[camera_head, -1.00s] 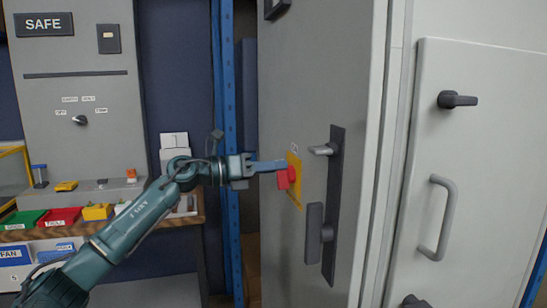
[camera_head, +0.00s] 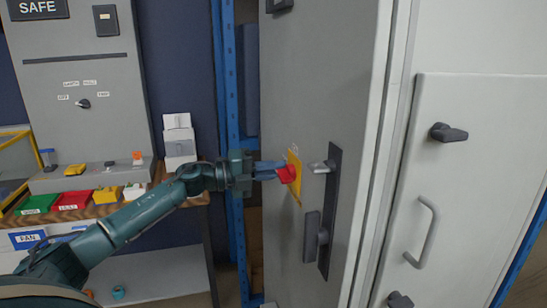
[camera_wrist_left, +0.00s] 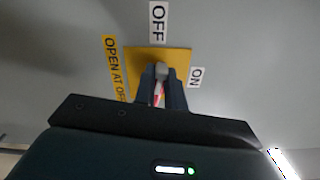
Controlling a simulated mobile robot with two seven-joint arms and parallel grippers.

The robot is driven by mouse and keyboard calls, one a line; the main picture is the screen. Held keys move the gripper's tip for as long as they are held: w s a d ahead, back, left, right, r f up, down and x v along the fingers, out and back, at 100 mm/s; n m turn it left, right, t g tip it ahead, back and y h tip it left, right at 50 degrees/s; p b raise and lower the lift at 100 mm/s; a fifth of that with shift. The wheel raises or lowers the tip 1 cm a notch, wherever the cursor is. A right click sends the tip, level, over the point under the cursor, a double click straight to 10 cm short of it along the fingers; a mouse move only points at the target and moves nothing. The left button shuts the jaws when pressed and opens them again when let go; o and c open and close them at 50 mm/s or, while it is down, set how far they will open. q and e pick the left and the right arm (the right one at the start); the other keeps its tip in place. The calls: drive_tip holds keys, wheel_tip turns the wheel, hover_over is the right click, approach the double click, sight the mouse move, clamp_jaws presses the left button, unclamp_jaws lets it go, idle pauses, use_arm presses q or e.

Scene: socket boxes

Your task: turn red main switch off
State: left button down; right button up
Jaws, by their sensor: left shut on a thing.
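The red main switch (camera_head: 287,174) sits on a yellow plate (camera_head: 295,178) on the side of the tall grey cabinet. My left gripper (camera_head: 273,170) reaches in from the left and is shut on the switch's handle. In the left wrist view the fingers (camera_wrist_left: 161,92) stand around a grey and red handle in front of the yellow plate (camera_wrist_left: 180,58). An OFF label (camera_wrist_left: 158,22) is above the plate, an ON label (camera_wrist_left: 196,77) is to its right and an "OPEN AT OFF" label (camera_wrist_left: 114,68) is to its left. The fingers partly hide the handle. My right gripper is out of view.
A black latch plate with handles (camera_head: 328,215) is just right of the switch. A grey door with a pull handle (camera_head: 425,230) is further right. A blue post (camera_head: 229,90) stands behind my gripper. A bench with coloured bins (camera_head: 75,200) is at the left.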

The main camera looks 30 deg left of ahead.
use_arm(q)
drive_tip(key=shift+f+n+p, duration=0.15)
drive_tip(key=shift+n+p, duration=0.7)
drive_tip(key=shift+n, duration=0.15)
drive_tip(key=c, duration=1.5)
unclamp_jaws()
drive_tip(key=shift+f, duration=0.1)
drive_tip(key=shift+o, duration=0.2)
drive_tip(key=shift+s+a+f, duration=0.1)
drive_tip(key=shift+s+a, duration=0.1)
drive_tip(key=shift+a, duration=0.05)
drive_tip(key=b+v, duration=0.3)
drive_tip(key=v, duration=0.9)
drive_tip(key=shift+s, duration=0.2)
